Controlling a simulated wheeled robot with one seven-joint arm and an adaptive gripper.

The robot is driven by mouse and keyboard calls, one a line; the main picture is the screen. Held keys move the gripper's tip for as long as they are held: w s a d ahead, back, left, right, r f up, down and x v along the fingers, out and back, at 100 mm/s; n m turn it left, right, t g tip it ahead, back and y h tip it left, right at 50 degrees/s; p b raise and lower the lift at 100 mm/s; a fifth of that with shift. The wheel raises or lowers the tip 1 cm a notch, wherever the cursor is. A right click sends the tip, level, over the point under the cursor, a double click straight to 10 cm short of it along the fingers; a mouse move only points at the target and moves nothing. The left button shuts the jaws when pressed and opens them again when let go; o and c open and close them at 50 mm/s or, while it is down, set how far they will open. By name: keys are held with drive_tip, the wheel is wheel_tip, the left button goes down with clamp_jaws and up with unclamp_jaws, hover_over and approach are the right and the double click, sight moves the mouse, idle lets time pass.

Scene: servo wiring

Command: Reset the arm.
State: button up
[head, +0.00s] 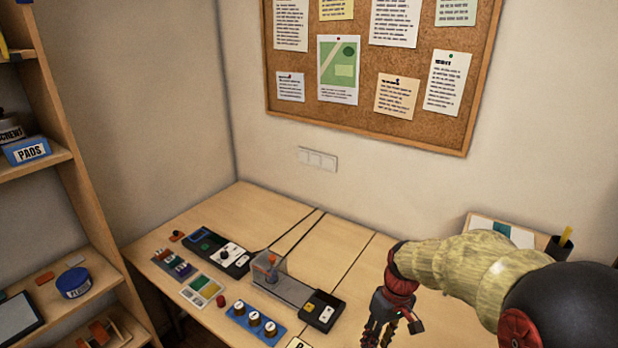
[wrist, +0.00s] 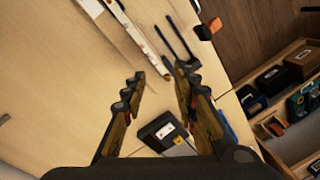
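My gripper (head: 380,330) hangs over the right part of the wooden desk (head: 345,262), pointing down at the end of my arm. In the wrist view my gripper (wrist: 158,76) has its two fingers apart, with bare desk between their tips and nothing held.
A shelf (head: 58,155) is at left, a pen cup (head: 559,248) at right.

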drive_tip(key=s+d+r+m+t+h, duration=0.1)
drive_tip(key=s+r+m+t, duration=0.3)
drive_tip(key=s+r, duration=1.4)
drive_tip(key=shift+s+d+r+m+t, duration=0.15)
drive_tip(key=shift+d+r+m+t, duration=0.2)
drive_tip(key=shift+r+t, duration=0.75)
drive_tip(key=shift+f, duration=0.15)
